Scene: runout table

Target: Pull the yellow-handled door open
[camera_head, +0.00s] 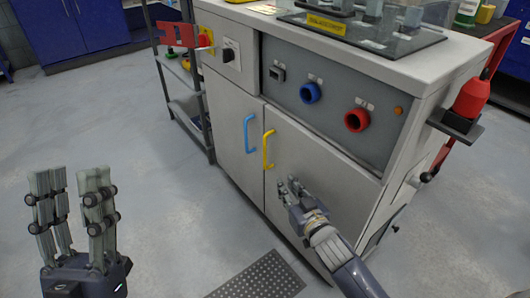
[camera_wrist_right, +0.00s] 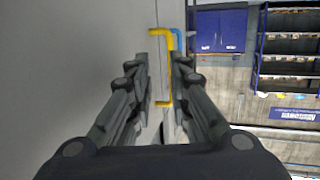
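The yellow handle (camera_head: 268,149) is a vertical bar on the right-hand grey cabinet door (camera_head: 325,180). The door looks shut. In the right wrist view the yellow handle (camera_wrist_right: 169,62) shows beyond and between the fingers. My right gripper (camera_head: 287,187) is in front of the door, a little below and right of the handle in the head view. My right gripper's fingers (camera_wrist_right: 160,88) are apart with nothing held; contact with the handle cannot be seen. My left gripper (camera_head: 75,185) is open and empty, upright over the floor at the left.
A blue handle (camera_head: 248,133) is on the left-hand door, close beside the yellow one. Blue and red ring sockets (camera_head: 310,92) sit above the doors. A red bottle (camera_head: 472,97) stands on a side bracket at right. A dark floor mat (camera_head: 258,278) lies in front; floor at left is clear.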

